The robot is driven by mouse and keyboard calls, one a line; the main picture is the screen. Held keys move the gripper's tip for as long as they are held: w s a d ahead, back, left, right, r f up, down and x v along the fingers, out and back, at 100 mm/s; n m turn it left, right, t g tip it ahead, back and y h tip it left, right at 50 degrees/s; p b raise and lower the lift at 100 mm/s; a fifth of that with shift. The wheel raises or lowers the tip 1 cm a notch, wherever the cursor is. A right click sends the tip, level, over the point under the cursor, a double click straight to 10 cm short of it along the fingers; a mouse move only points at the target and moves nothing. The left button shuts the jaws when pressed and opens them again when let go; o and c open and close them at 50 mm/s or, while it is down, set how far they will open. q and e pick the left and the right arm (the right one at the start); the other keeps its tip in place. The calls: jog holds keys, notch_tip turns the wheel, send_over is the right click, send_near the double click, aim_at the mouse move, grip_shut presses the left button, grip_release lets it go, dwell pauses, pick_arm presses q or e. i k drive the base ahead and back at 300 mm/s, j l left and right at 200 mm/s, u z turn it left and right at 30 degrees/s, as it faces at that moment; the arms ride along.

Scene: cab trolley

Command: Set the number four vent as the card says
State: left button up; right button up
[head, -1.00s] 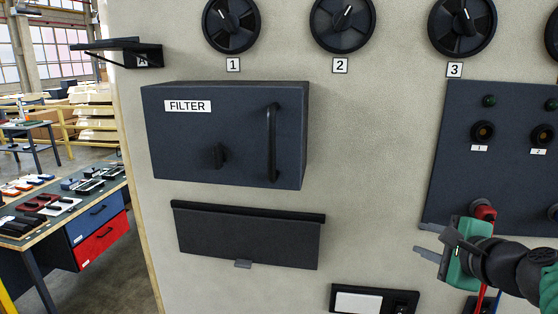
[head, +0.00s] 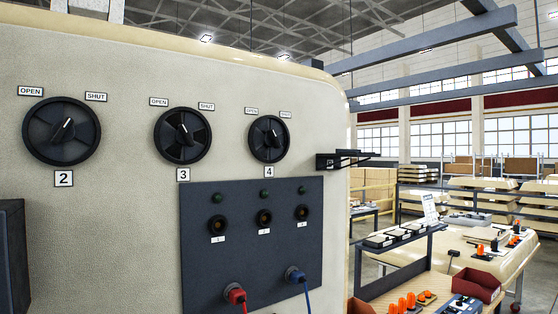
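The number four vent (head: 269,139) is a round black dial at the right of the cream panel, with a knob across its middle bearing a white mark near the top. OPEN is labelled at its upper left and SHUT at its upper right; the number 4 plate (head: 269,171) is below. The exact setting is too small to read. The number three vent (head: 183,135) and number two vent (head: 62,131) are to its left. A white sheet (head: 430,208) stands in the background at right; I cannot tell whether it is the card. Neither gripper is in view.
A dark socket panel (head: 250,250) sits below vents three and four, with a red plug (head: 235,294) and a blue plug (head: 295,274) at its bottom. A small black shelf (head: 345,160) juts from the panel's right edge. Workbenches stand beyond.

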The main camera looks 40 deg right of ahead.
aim_at(270, 138)
jog(key=z, duration=1.15)
